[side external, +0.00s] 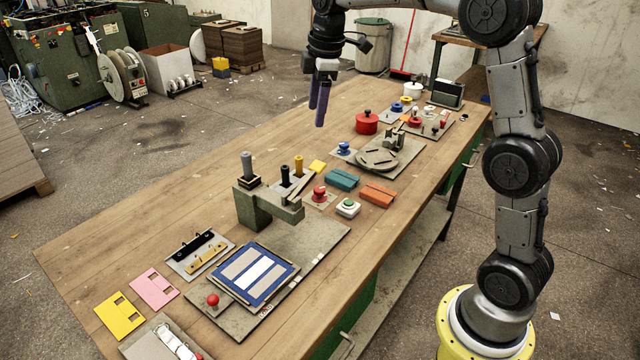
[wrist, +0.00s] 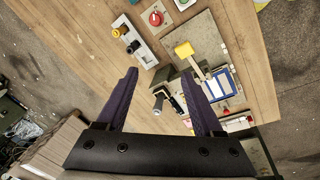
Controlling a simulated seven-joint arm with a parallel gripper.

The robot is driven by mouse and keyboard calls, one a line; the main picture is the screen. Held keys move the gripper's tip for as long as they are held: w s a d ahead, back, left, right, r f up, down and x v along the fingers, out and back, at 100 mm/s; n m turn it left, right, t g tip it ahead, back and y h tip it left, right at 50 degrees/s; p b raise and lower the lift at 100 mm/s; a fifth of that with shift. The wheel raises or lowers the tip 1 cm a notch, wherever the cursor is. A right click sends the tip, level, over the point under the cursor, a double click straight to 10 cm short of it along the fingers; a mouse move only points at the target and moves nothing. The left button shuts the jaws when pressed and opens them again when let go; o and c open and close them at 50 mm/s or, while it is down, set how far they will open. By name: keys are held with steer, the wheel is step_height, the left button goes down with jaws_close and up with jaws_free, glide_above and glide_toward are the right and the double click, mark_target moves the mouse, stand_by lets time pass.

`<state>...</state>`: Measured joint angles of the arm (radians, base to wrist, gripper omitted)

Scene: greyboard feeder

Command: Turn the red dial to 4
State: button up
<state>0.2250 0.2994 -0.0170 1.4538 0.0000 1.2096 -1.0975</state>
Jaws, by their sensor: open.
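A small red knob (side external: 319,192) stands on a pale square plate near the middle of the bench, left of the green button. Another red knob (side external: 415,122) sits on a board at the far end, so I cannot tell for sure which is the dial. No numbers are readable. A red round piece (wrist: 155,18) on a pale plate shows at the top of the wrist view. My gripper (side external: 317,113) hangs high with its purple fingers pointing down, apart from everything. In the wrist view my gripper (wrist: 160,72) is open and empty.
The wooden bench (side external: 190,195) is clear along its left side. A red pot (side external: 366,122), a blue knob (side external: 344,148), a green button (side external: 348,207) and teal (side external: 342,179) and orange blocks (side external: 377,194) crowd the right side. A green press frame (side external: 258,212) stands nearer.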

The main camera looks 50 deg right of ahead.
steer(key=w+d+f+g, duration=0.1)
steer(key=w+d+f, duration=0.3)
steer(key=f, duration=0.2)
steer(key=m+g, duration=0.1)
glide_toward(320, 188)
step_height(320, 188, down, 8)
steer(key=shift+d+f, duration=0.1)
steer(key=shift+f, duration=0.1)
jaws_close()
